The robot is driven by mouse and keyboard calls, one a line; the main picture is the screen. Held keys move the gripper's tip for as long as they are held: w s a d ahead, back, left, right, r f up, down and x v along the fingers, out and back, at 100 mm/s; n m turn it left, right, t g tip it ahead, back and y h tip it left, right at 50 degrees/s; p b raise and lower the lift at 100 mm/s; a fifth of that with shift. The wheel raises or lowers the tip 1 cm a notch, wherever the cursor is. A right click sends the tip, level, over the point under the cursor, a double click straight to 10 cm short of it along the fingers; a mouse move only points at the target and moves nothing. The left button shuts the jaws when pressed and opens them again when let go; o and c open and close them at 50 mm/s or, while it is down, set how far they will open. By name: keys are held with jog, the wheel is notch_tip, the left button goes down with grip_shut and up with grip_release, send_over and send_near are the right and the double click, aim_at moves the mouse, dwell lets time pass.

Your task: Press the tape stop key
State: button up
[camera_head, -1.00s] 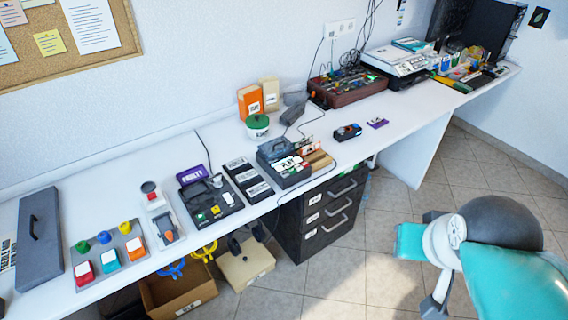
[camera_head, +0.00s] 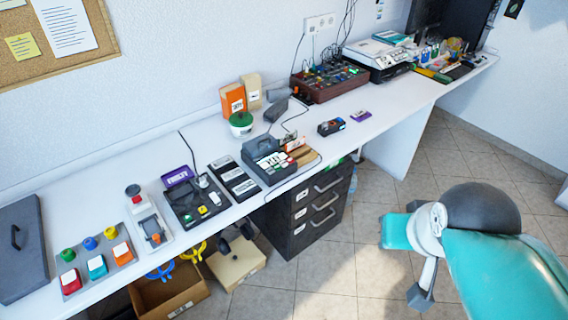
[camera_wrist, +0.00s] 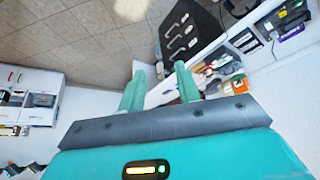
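A dark grey tape player (camera_head: 262,148) with a row of white-marked keys stands near the desk's front edge, above the drawer cabinet, in the head view. The lettering on its keys is too small to read, so I cannot tell which one is the stop key. In the wrist view my gripper (camera_wrist: 160,84) is open, its two teal fingers apart with nothing held. The fingers point toward the desk and are apart from the tape player. My fingertips are not visible in the head view, where only my teal and grey arm shows at the right.
Left of the player are a black three-switch panel (camera_head: 233,179), a black device (camera_head: 190,208) and a coloured button panel (camera_head: 96,258). A red-brown control box (camera_head: 330,84) stands farther back. The dark drawer cabinet (camera_head: 306,210) is under the desk. Floor before it is clear.

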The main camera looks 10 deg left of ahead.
grip_shut()
dwell(1.5)
